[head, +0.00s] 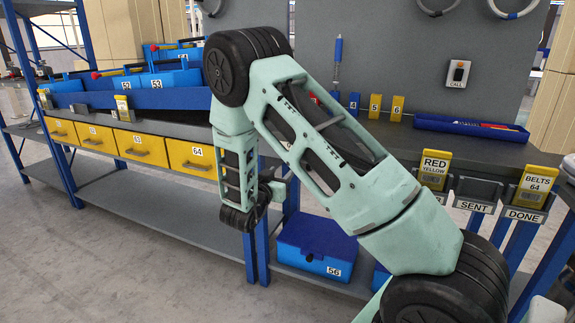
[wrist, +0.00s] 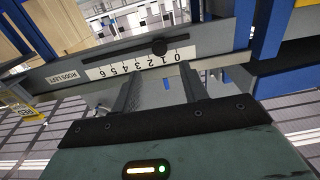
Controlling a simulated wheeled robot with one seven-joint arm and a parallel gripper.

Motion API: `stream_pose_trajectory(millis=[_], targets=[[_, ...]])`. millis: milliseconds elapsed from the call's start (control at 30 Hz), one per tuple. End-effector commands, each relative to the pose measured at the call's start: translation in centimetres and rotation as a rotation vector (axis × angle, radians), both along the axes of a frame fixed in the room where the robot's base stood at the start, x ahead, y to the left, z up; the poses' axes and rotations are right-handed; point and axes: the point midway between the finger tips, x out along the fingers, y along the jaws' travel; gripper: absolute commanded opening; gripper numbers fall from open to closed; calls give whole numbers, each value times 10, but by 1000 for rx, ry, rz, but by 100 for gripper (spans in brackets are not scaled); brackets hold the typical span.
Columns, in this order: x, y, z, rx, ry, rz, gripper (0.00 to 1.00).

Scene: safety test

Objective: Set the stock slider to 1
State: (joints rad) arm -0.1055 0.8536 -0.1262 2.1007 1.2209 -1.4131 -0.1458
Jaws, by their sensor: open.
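The stock slider (wrist: 159,47) is a dark round knob on a slot in a grey rail, seen upside down in the wrist view. A white scale strip (wrist: 132,65) marked 0 to 6 runs along the slot, with 0 at the right; a "RODS LEFT" label lies at its left. The knob appears closest to the 1, though its exact setting is hard to tell. My gripper (wrist: 162,84) is open and empty, its fingers pointing toward the rail below the scale. In the head view, my arm covers much of the bench and I cannot make out the slider.
Yellow numbered drawers (head: 140,148) and blue bins (head: 168,79) are at the left. A blue box marked 56 (head: 316,247) sits on the lower shelf. Card holders (head: 478,194), a blue tray (head: 471,127) and a call button (head: 458,73) are at the right.

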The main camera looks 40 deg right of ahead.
Motion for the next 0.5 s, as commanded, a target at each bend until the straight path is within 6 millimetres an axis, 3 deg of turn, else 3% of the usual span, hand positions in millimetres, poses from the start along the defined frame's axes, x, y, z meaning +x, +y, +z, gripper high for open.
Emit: stream_pose_trajectory(millis=[200, 500], targets=[[-17, 42, 1, 0, 1, 3, 44], [-26, 64, 0, 0, 1, 0, 44]])
